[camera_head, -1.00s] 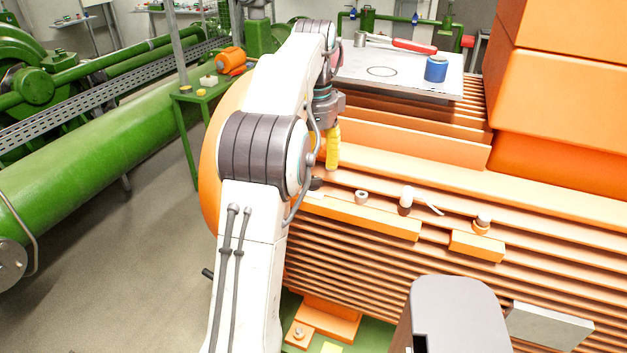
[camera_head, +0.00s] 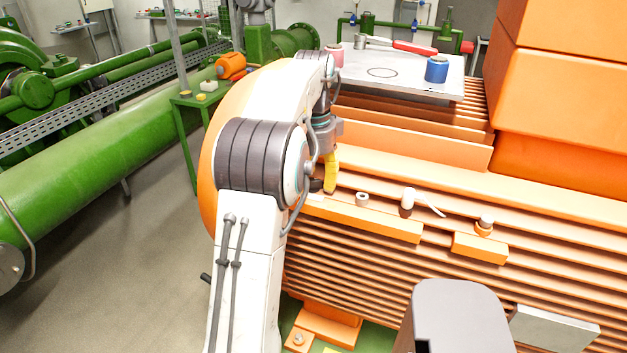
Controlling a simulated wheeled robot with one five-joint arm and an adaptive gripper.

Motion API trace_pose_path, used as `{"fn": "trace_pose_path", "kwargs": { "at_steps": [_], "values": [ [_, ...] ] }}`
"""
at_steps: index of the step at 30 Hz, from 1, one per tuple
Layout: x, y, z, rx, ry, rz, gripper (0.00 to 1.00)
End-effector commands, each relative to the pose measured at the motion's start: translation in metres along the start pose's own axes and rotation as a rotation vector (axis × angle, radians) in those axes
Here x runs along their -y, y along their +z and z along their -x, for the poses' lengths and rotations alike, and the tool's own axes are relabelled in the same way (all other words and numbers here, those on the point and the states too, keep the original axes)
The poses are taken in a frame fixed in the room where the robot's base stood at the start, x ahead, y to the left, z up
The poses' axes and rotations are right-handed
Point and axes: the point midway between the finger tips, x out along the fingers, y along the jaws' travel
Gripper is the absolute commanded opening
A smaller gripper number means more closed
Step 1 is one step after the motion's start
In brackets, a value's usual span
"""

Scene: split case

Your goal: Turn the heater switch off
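No label that reads as a heater switch can be made out. On the ledge of the orange ribbed machine (camera_head: 560,215) stand a small dark round part (camera_head: 316,185), a small pale ring (camera_head: 362,199), a white knob (camera_head: 408,199) with a white lever beside it, and a white-topped orange knob (camera_head: 485,225). My gripper (camera_head: 331,176) points down at the ledge's left end, close to the dark part. One yellow finger shows clearly; the rest is hidden behind my arm. Whether it touches the dark part or is open cannot be told.
Tall orange blocks (camera_head: 555,80) rise at right. Green pipes (camera_head: 100,170) and open floor lie at left.

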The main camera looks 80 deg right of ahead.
Motion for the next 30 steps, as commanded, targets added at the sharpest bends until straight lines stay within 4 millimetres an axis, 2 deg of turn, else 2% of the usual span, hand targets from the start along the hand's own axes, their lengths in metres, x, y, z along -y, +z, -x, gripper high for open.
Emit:
{"fn": "trace_pose_path", "kwargs": {
  "at_steps": [2,14,23,30],
  "values": [
    [0.0,0.0,0.0001,0.0,0.0,0.0,0.37],
    [-0.0001,0.0,0.0,0.0,0.0,0.0,0.01],
    [-0.0002,-0.0001,0.0004,0.001,0.002,0.014,0.0],
    [-0.0004,-0.0006,0.0019,0.002,0.004,0.118,0.0]
  ]
}}
